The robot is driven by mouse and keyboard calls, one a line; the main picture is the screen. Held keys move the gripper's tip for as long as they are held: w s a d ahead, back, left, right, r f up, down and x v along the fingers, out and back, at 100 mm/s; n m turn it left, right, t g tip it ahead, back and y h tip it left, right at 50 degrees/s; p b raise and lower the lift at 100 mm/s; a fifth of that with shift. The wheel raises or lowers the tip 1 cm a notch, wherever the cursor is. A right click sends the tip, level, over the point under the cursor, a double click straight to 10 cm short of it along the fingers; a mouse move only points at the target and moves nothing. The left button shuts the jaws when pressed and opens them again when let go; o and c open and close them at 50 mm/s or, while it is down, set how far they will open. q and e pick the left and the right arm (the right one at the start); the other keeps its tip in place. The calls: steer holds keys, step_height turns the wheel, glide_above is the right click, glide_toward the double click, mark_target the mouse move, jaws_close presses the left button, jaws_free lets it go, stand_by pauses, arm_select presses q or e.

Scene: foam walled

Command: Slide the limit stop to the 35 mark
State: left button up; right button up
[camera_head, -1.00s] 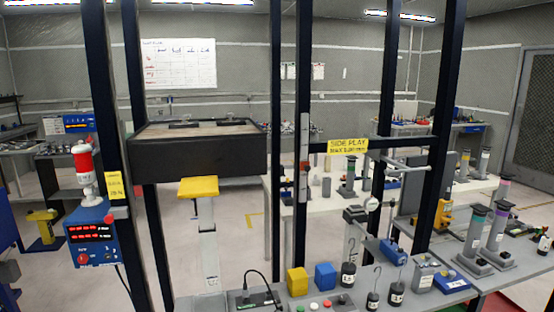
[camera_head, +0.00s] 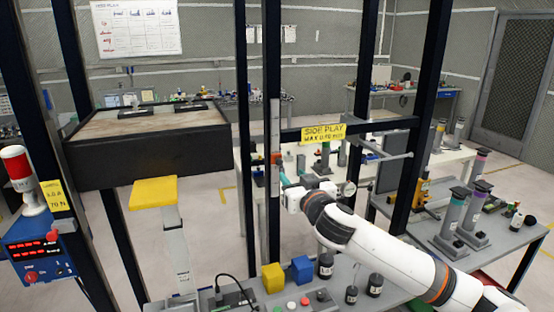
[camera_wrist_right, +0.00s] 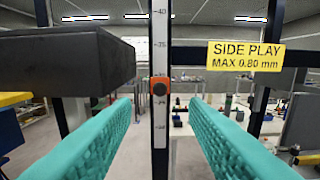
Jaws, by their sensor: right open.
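The limit stop (camera_wrist_right: 158,86) is a small orange block with a dark round knob on a white vertical scale (camera_wrist_right: 160,60). The scale is mounted on a dark post. In the right wrist view the stop sits below the 35 label, and 40 reads near the top. In the head view the stop (camera_head: 276,158) is a small orange patch on the scale (camera_head: 275,120). My right gripper (camera_head: 282,180) is near the post, a little below the stop. Its teal fingers (camera_wrist_right: 165,110) are open and spread either side of the stop, apart from it. My left gripper is not in view.
A yellow SIDE PLAY sign (camera_head: 324,133) hangs on the crossbar right of the scale. A dark-sided box platform (camera_head: 150,150) is to the left. Yellow (camera_head: 272,278) and blue (camera_head: 302,268) blocks and weights stand on the bench below. Dark frame posts flank the scale.

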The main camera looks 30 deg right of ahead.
mark_target(280, 162)
steer(key=p+x, duration=0.2)
steer(key=x, duration=0.7)
steer(key=shift+p, duration=0.4)
steer(key=shift+w+f, duration=0.15)
steer(key=shift+w, duration=0.15)
